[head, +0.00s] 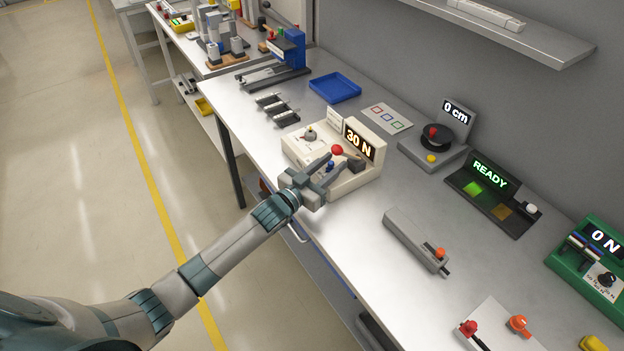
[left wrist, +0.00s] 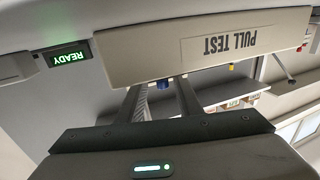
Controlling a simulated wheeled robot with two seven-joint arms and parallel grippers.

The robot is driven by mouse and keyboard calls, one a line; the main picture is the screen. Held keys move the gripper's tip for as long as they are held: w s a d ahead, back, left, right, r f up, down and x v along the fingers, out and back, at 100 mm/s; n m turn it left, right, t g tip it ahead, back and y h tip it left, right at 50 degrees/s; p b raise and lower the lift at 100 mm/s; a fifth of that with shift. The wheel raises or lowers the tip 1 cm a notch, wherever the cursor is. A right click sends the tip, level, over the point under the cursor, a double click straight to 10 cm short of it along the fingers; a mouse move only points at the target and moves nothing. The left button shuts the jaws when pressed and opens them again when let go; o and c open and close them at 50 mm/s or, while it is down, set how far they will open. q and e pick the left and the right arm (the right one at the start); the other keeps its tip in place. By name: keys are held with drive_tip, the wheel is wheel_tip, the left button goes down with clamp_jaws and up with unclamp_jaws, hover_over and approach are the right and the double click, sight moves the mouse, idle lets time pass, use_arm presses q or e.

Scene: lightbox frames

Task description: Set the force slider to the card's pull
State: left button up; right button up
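A cream tester (head: 365,178) stands on the bench with a lit display (head: 359,141) reading 30 N. It carries a red knob (head: 337,149), a small blue knob (head: 330,166) and a pale card (head: 334,117) whose writing is too small to read. In the left wrist view the tester's side (left wrist: 210,45) reads PULL TEST, upside down. My left gripper (head: 326,168) is over its front edge, fingers apart. In the left wrist view the blue knob (left wrist: 163,85) shows between the finger ends; I cannot tell if they touch it. My right gripper is out of view.
A green unit (head: 597,268) at right reads 0 N. A panel (head: 515,217) reads READY and a dial unit (head: 429,154) reads 0 cm. A grey slider block (head: 412,238) lies near the front edge. A blue tray (head: 335,87) and a colour-square card (head: 387,118) are behind.

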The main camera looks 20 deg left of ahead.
use_arm(q)
drive_tip(key=shift+s+a+f, duration=0.1)
drive_tip(key=shift+s+a, duration=0.15)
drive_tip(key=shift+s, duration=0.4)
drive_tip(key=b+v, duration=0.4)
drive_tip(key=v, duration=1.2)
drive_tip(key=shift+d, duration=0.1)
